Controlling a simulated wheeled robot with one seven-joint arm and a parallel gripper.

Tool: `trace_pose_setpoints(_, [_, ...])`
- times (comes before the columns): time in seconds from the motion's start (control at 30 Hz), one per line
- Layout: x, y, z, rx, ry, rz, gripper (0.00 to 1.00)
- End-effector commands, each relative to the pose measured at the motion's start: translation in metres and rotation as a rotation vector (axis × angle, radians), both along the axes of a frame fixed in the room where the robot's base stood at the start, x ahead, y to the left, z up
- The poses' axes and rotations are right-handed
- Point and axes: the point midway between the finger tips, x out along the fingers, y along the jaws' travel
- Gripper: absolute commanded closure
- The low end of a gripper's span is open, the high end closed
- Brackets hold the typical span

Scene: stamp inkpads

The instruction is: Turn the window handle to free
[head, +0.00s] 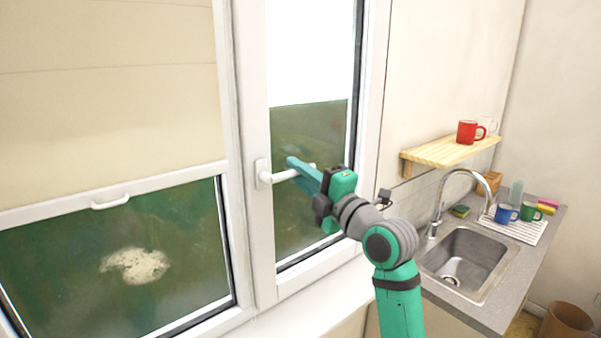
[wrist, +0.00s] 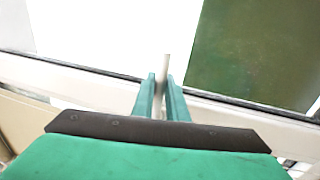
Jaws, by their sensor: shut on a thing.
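The white window handle (head: 280,176) is on the left stile of the right-hand window sash (head: 256,120). Its lever points to the right and lies close to level, with its free end a little higher. My gripper (head: 303,168) comes from the right and is shut on the lever near its outer part. In the wrist view, the two green fingers (wrist: 161,95) stand on either side of the pale lever (wrist: 166,65). Part of the lever is hidden by the fingers. The sash appears closed in its frame.
On the left is another window with a blind (head: 110,80) and a small white pull (head: 110,202). A windowsill (head: 310,300) runs below. To the right are a sink (head: 465,258), a curved tap (head: 440,205), a wooden shelf (head: 440,152) with a red mug (head: 470,132), and cups on a drying mat.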

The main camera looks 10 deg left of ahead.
Motion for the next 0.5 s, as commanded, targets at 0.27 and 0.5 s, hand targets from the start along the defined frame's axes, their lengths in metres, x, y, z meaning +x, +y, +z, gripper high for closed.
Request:
trace_pose_setpoints(0.27, [-0.0020,0.0033,0.0010,-0.002,-0.004,0.005,0.68])
trace_pose_setpoints(0.5, [-0.0009,0.0008,0.0006,0.000,-0.002,0.002,0.68])
